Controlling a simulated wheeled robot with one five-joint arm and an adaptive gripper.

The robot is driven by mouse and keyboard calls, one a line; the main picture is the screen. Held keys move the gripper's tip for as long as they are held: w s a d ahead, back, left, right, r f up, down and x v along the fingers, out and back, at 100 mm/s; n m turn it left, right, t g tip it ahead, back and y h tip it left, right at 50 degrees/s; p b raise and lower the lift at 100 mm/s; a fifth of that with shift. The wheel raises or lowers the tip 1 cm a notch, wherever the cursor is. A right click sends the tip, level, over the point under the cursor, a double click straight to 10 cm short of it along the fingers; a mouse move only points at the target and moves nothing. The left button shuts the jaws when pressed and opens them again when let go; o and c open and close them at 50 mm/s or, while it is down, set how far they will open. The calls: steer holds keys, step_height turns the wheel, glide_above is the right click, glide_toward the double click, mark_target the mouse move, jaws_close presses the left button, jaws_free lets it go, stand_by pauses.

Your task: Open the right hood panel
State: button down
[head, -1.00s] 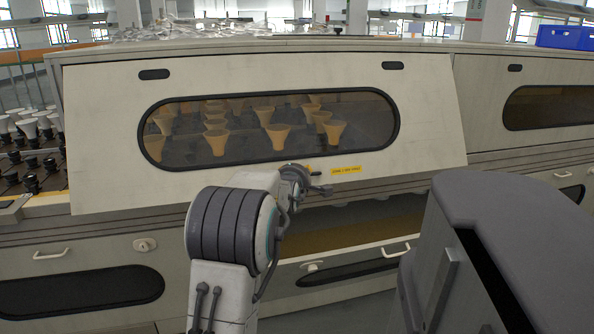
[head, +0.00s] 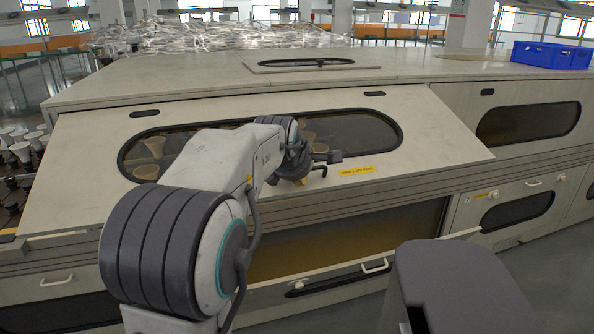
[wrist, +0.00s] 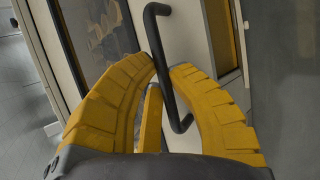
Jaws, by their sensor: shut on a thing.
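A pale hood panel (head: 440,135) with a long dark oval window fills the middle of the head view. Its lower edge stands out from the machine, so it is tilted outward. A yellow label (head: 357,171) sits near its lower edge. My gripper (head: 302,172) is at that lower edge, left of the label, partly hidden by my arm. In the wrist view, its yellow fingers (wrist: 163,72) are shut on a black bar handle (wrist: 164,45), which passes between them. Pale cups (head: 146,172) show through the window.
Another hood panel (head: 555,98) with an oval window is at the right and looks closed. Below the held panel is an open bay with a low, tilted front flap (head: 340,285) with a white handle. A blue crate (head: 550,55) stands on the machine top. White cups stand at far left.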

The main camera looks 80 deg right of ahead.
steer(key=shift+s+a+r+p, duration=0.15)
steer(key=shift+r+p, duration=0.3)
steer(key=shift+r, duration=0.55)
steer(key=shift+w+a+r+p, duration=0.15)
steer(key=shift+r+p, duration=0.3)
steer(key=shift+r, duration=0.5)
steer(key=shift+s, duration=0.1)
steer(key=c, duration=1.2)
jaws_free()
steer(key=shift+o, duration=0.2)
steer(key=shift+a, duration=0.1)
steer(key=v, duration=1.2)
steer(key=shift+w, duration=0.25)
